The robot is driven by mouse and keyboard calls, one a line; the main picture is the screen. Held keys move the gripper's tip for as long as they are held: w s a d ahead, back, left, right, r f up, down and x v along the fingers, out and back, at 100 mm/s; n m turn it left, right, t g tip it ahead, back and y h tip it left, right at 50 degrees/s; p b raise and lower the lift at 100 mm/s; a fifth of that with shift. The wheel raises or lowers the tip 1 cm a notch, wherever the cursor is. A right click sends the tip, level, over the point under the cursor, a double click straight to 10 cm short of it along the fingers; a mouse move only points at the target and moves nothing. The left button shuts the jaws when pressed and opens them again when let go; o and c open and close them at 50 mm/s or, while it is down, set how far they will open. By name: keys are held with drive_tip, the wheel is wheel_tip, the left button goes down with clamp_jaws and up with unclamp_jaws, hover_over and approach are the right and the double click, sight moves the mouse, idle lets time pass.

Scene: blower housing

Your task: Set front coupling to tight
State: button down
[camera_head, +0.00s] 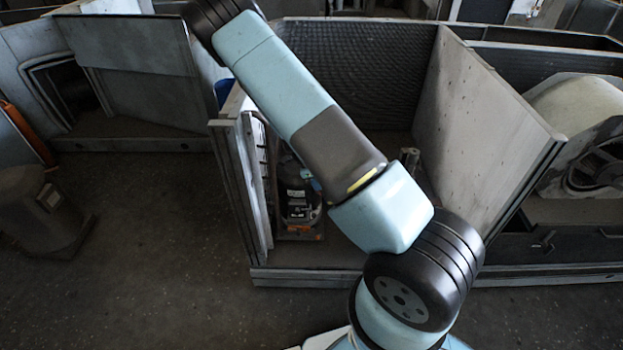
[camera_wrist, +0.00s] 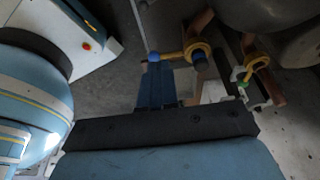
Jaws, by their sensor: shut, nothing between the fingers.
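My gripper (camera_wrist: 158,68) looks like the narrow blue fingers, shut and empty, just below the left fitting's bar. Whether they touch it is unclear. In the head view my gripper is hidden.
In the head view, a grey-walled enclosure (camera_head: 490,115) stands around my arm. A black unit with labels (camera_head: 298,203) sits inside at its left. A white drum-like part (camera_head: 578,105) is at the right. Dark floor (camera_head: 150,235) is open at the left.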

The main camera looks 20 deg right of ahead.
drive_tip(key=shift+x, duration=2.5)
drive_tip(key=shift+a, duration=0.2)
